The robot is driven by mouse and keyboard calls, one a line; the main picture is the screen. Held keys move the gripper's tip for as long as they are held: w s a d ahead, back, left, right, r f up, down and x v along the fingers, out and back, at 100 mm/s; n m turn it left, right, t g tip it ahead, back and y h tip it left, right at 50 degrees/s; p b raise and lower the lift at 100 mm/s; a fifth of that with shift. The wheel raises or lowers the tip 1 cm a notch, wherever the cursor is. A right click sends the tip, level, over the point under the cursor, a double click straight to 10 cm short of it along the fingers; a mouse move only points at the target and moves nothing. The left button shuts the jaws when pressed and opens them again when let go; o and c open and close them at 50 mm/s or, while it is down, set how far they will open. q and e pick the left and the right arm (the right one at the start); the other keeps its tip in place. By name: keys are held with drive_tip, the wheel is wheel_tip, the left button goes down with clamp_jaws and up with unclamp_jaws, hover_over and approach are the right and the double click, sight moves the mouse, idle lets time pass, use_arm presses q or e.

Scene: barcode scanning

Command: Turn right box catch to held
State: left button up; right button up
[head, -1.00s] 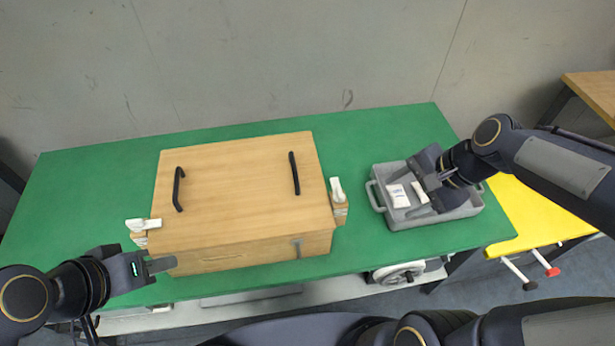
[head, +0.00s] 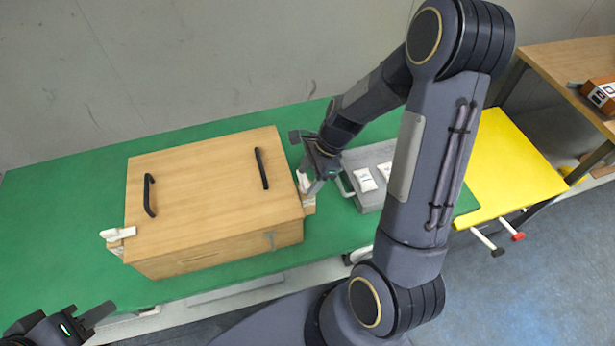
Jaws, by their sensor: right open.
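The wooden box (head: 205,190) stands closed on the green table, with two black handles on its lid. The right box catch (head: 303,183), a white lever on a wooden block (head: 309,205), is at the box's right side. My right gripper (head: 312,178) is open at this catch, its fingers close around or beside the white lever; contact is unclear, and the gripper partly hides the lever. The left box catch (head: 118,234) is a white lever lying sideways at the box's left side. My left gripper (head: 95,318) is at the lower left, apart from the box, its fingers only partly seen.
A grey tray (head: 352,160) with white packets (head: 364,180) stands right of the box, partly hidden by my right arm. A yellow surface (head: 510,170) lies further right. The green table (head: 60,200) is clear left of the box.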

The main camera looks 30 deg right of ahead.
drive_tip(key=shift+a+f, duration=0.15)
drive_tip(key=shift+f, duration=0.2)
drive_tip(key=c, duration=1)
